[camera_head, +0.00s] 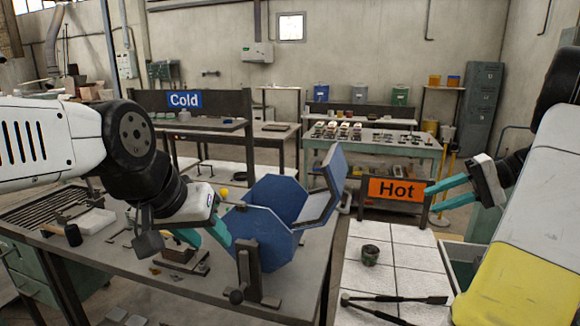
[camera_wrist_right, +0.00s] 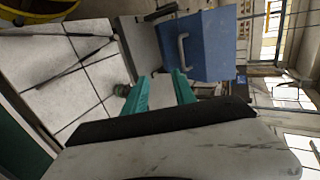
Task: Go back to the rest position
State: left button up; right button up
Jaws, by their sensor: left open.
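My left gripper (camera_head: 203,236) is open over the workbench, its teal fingers just left of the blue box. My right gripper (camera_head: 447,192) is open and empty in the air at the right, in front of the orange Hot sign from this view. Its parted fingers also show in the right wrist view (camera_wrist_right: 160,92). The blue faceted box (camera_head: 262,237) stands open on the bench in a dark metal stand, with its handled lid (camera_head: 325,188) raised. The box side with a grey handle shows in the right wrist view (camera_wrist_right: 208,48). Contact between left fingers and box cannot be told.
A small dark cup (camera_head: 370,255) stands on the white tiled table (camera_head: 405,262). Long-handled tools (camera_head: 395,299) lie at its front. The orange Hot sign (camera_head: 396,189) and blue Cold sign (camera_head: 185,100) are behind. A mallet (camera_head: 70,233) and small blocks lie on the bench.

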jog(key=s+a+n+t+h, duration=0.1)
jog(key=s+a+h, duration=0.3)
jog(key=s+a, duration=0.4)
jog(key=s+a+r+n+t+h, duration=0.1)
jog(key=s+a+h, duration=0.4)
jog(key=a, duration=0.8)
jog(key=s+n+t, duration=0.1)
jog(key=s, duration=0.2)
jog(key=shift+n, duration=0.3)
jog(key=shift+r, duration=0.1)
